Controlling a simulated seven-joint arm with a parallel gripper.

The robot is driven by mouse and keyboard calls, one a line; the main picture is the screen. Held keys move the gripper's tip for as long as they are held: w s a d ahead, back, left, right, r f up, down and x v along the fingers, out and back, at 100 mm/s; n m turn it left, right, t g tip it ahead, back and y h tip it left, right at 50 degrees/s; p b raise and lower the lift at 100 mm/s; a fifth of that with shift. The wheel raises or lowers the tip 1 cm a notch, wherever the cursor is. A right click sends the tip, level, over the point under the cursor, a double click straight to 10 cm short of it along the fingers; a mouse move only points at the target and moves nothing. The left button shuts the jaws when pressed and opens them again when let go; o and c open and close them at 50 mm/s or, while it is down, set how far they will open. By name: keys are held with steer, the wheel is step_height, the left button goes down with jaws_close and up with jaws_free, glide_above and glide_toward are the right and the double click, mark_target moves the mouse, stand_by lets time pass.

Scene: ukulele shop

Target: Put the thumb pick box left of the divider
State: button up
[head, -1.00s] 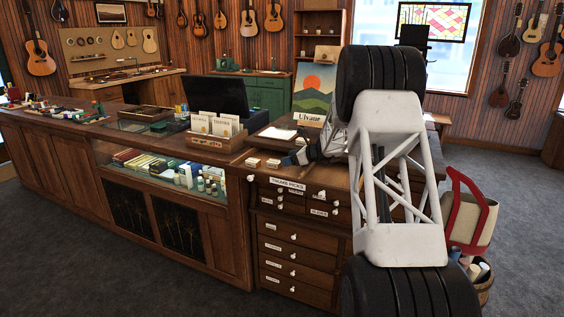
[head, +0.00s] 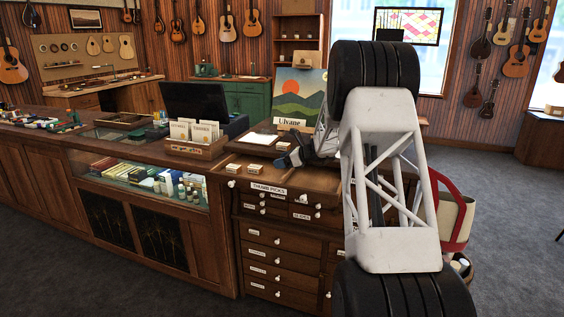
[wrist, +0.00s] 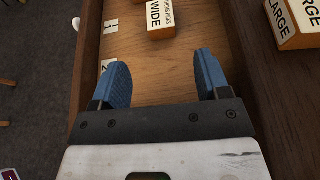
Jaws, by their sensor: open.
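A small wooden-coloured box with a white label reading WIDE (wrist: 160,16) lies inside a shallow wooden drawer (wrist: 150,60) in the wrist view, ahead of my fingertips; its smaller print is hard to read. My gripper (wrist: 164,80) is open and empty above the drawer, its blue fingers apart and the box beyond them. In the head view my gripper (head: 284,161) is low over the pulled-out drawer marked THUMB PICKS (head: 268,188). Numbered white cards (wrist: 110,27) lie along the drawer's left side. I cannot make out a divider clearly.
Small white-labelled boxes (head: 256,169) sit left of my gripper in the head view. A card holder (head: 196,146) and glass case (head: 150,178) stand further left.

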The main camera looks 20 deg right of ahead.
stand_by(0.3)
steer(key=s+a+r+n+g+h, duration=0.15)
steer(key=s+a+r+n, duration=0.3)
steer(key=s+a, duration=0.45)
steer(key=s+a+r+n+g+h, duration=0.1)
steer(key=s+a+r+n+g, duration=0.3)
steer(key=s+a, duration=0.55)
steer(key=s+a+r+n+g+h, duration=0.1)
steer(key=s+a+r+n, duration=0.35)
steer(key=s, duration=0.85)
steer(key=s+a+f+n+h, duration=0.1)
steer(key=s+n, duration=0.3)
steer(key=s, duration=0.7)
steer(key=s+a+f+n+h, duration=0.2)
steer(key=s+n, duration=0.3)
steer(key=s, duration=0.7)
steer(key=s+a+f+n+h, duration=0.2)
steer(key=s+n+h, duration=0.1)
steer(key=s, duration=0.8)
steer(key=shift+s+a+n, duration=0.3)
steer(key=shift+s+n, duration=0.05)
steer(key=shift+n, duration=0.55)
steer(key=shift+g, duration=0.25)
steer(key=shift+c, duration=0.3)
